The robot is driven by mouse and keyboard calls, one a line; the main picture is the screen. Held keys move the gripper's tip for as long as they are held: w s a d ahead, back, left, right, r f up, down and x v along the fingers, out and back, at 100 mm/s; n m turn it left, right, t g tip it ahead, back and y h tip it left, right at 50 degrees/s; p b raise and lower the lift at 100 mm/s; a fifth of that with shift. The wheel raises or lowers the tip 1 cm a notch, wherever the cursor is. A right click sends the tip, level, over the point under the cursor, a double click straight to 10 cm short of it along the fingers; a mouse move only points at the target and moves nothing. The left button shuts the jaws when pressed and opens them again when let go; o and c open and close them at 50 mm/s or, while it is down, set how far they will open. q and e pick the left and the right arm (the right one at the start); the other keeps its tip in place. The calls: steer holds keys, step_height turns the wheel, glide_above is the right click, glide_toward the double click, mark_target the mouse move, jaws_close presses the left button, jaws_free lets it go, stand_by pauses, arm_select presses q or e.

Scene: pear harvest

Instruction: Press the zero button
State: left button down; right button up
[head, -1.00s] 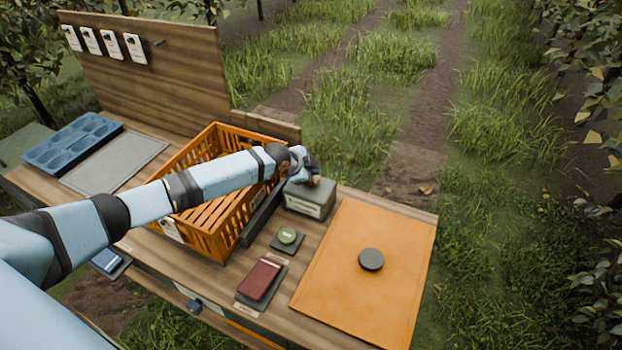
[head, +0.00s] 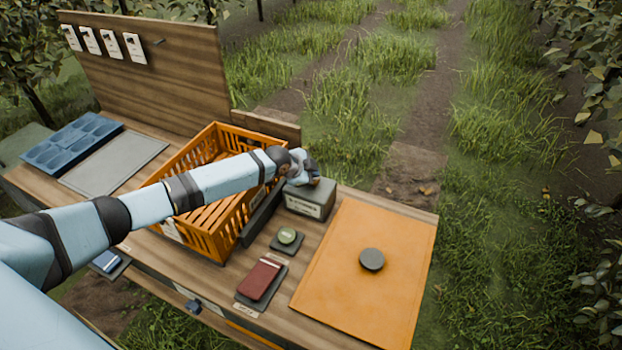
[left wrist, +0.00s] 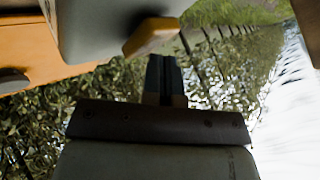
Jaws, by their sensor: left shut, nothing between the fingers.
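A grey box (head: 309,200) with a white label on its front stands on the bench beside the orange crate. My left gripper (head: 312,177) is over the top of this box, mostly hidden by its own wrist in the head view. In the left wrist view the left gripper (left wrist: 164,64) is shut and empty. Its fingertips are close to a yellow-orange piece (left wrist: 151,37) on the grey box, possibly the zero button; I cannot tell whether they touch. The label cannot be read. My right gripper is not in view.
An orange crate (head: 213,243) stands left of the box, under my left arm. An orange mat (head: 345,301) with a dark puck (head: 371,259) is at the right.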

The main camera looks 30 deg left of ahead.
arm_select(q)
steer(key=shift+f, duration=0.35)
stand_by(0.5)
steer(key=shift+r, duration=0.1)
steer(key=shift+r+p, duration=0.55)
steer(key=shift+r, duration=0.35)
steer(key=shift+r+p, duration=0.5)
step_height(320, 180, up, 4)
steer(key=p, duration=0.3)
